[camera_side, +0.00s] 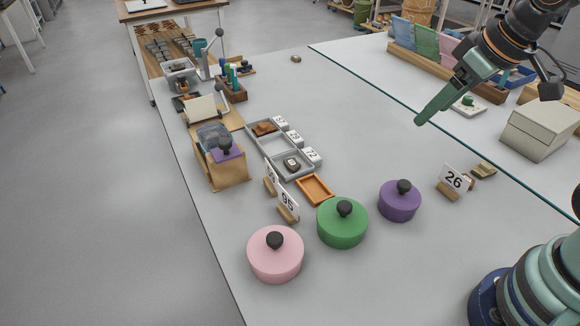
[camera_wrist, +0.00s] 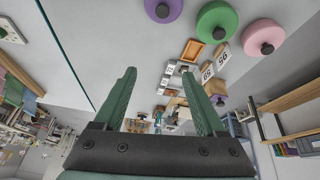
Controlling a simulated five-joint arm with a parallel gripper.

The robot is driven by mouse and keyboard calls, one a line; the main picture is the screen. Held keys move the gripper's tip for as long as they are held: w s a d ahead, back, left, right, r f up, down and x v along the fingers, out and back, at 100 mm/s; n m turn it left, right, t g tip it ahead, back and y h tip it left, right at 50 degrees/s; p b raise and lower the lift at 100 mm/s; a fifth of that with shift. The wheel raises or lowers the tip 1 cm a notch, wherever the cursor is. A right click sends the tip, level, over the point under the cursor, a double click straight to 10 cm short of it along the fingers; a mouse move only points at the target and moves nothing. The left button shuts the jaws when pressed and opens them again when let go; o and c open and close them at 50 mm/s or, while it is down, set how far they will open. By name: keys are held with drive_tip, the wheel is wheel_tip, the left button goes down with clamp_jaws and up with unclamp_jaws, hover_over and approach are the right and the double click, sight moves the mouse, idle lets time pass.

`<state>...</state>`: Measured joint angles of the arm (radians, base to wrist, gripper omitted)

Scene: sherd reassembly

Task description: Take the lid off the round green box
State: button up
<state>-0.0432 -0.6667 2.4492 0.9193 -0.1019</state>
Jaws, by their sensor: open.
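The round green box (camera_side: 342,226) stands on the table with its lid on, a black knob (camera_side: 344,208) at the top. It also shows near the top of the wrist view (camera_wrist: 216,24). A round pink box (camera_side: 275,256) stands to its left and a smaller round purple box (camera_side: 400,202) to its right, both lidded with black knobs. My gripper (camera_side: 422,118) is raised at the upper right in the side view, well away from the green box. In the wrist view its two green fingers (camera_wrist: 163,92) are apart with nothing between them.
An orange tray (camera_side: 315,190) lies just behind the green box, with number card 95 (camera_side: 288,203) beside it. Card 26 (camera_side: 453,179) stands right of the purple box. A grey sectioned tray (camera_side: 277,145) and a wooden box (camera_side: 222,168) are farther left. The table's middle is clear.

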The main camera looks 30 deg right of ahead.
drive_tip(key=w+a+f+n+g, duration=0.2)
drive_tip(key=a+n, duration=0.4)
drive_tip(key=n, duration=0.1)
drive_tip(key=n+g, duration=0.3)
drive_tip(key=n, duration=0.4)
hover_over(346, 205)
wheel_tip(346, 205, down, 5)
drive_tip(key=f, duration=0.6)
drive_tip(key=shift+d, duration=0.35)
drive_tip(key=shift+a+f, duration=0.2)
drive_tip(key=shift+f, duration=1.15)
drive_tip(key=shift+a+f, duration=0.15)
drive_tip(key=shift+f, duration=1.2)
clamp_jaws()
